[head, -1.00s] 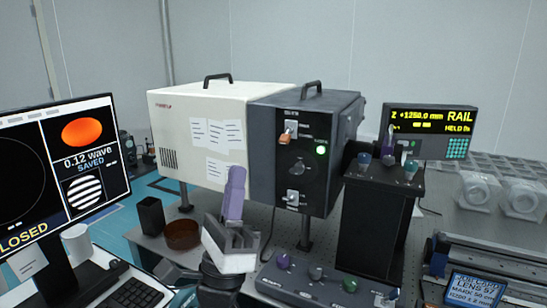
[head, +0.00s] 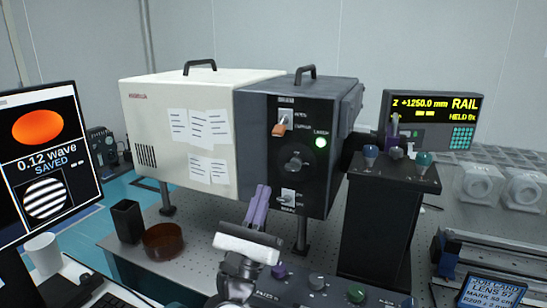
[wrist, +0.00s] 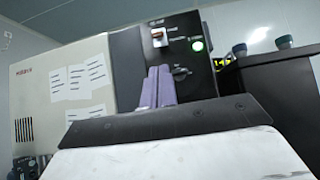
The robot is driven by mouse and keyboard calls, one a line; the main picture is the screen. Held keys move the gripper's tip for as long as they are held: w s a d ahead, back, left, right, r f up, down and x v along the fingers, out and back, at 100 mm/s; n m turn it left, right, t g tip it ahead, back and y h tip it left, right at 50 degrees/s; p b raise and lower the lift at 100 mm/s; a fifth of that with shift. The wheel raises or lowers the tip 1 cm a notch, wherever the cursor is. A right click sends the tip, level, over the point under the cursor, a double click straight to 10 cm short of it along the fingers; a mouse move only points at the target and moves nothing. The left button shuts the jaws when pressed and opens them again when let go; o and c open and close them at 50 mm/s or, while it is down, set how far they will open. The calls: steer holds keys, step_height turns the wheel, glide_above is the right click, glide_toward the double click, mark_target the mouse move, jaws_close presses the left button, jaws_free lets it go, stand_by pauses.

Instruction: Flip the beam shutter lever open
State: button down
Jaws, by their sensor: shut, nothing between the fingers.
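The dark front panel (head: 309,185) of the instrument box carries an orange-tipped lever (head: 279,130) in a white slot near its top, with the orange end low. The lever also shows in the wrist view (wrist: 158,42). I cannot read the labels well enough to say which one is the shutter. The fingers also show in the wrist view (wrist: 158,72).
A lit green lamp (head: 320,142) is on the panel. A black stand (head: 385,225) with several knobs is at the right. A control box (head: 330,290) with coloured knobs lies in front. A brown dish (head: 164,240), black cup (head: 127,222) and monitor (head: 40,150) are at the left.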

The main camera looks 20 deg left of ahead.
mark_target(279, 130)
steer(key=shift+p+x, duration=2.15)
steer(key=shift+x, duration=2.85)
steer(key=shift+s+a+r, duration=0.1)
steer(key=shift+a, duration=0.1)
steer(key=shift+d+p, duration=0.1)
steer(key=shift+p, duration=0.2)
